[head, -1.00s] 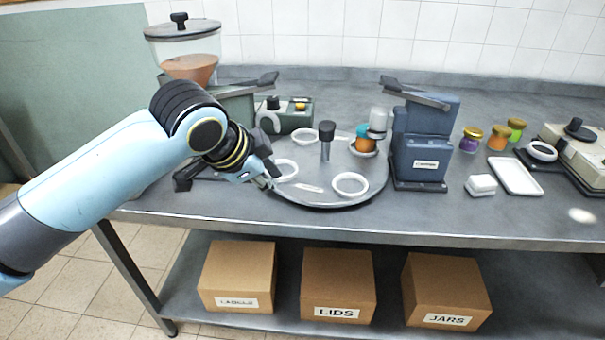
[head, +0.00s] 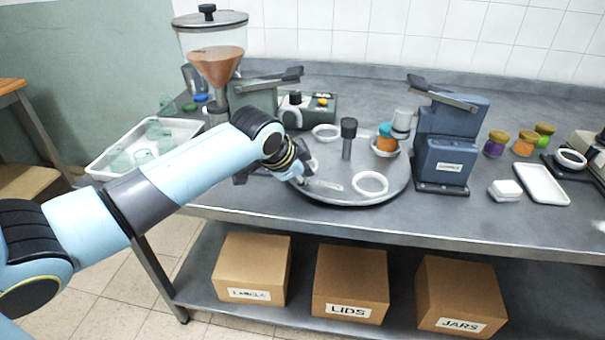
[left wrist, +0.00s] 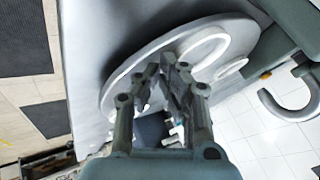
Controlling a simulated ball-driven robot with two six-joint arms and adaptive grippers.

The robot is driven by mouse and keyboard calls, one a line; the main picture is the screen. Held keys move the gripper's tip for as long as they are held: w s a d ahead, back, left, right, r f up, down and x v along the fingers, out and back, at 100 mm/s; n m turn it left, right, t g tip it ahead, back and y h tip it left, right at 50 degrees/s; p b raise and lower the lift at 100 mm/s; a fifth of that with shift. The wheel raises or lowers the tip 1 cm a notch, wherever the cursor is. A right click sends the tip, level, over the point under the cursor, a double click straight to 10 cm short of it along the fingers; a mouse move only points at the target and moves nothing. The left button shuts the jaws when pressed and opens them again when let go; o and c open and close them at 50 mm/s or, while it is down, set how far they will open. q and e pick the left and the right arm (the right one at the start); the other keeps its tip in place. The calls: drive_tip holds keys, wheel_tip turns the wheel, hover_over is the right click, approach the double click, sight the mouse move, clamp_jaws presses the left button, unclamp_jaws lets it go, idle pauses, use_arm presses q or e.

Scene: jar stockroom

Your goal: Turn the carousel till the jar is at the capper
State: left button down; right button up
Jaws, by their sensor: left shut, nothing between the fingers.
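The round grey carousel (head: 398,172) lies on the bench, with a dark-topped post (head: 348,135) at its centre and white rings on it. The jar (head: 386,142), orange with a blue top, stands upright at a ring on the carousel's right rear side. The blue-grey capper (head: 446,158) stands just right of it; its pale round head (head: 402,122) shows beside and slightly above the jar. My left gripper (head: 304,176) is shut and empty at the carousel's left front. In the left wrist view its fingertips (left wrist: 165,72) overlap the plate; contact is unclear. My right gripper is not shown.
A hopper machine (head: 213,62) and a white tray of glass jars (head: 110,172) stand at left. A small green machine (head: 318,108) is behind the carousel. Lidded jars (head: 525,144), a white block (head: 504,191) and a white tray (head: 543,186) lie at right. Labelled boxes sit below.

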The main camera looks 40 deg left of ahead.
use_arm(q)
drive_tip(key=shift+a, duration=0.15)
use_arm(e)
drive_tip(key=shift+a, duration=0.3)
use_arm(q)
drive_tip(key=shift+a, duration=0.25)
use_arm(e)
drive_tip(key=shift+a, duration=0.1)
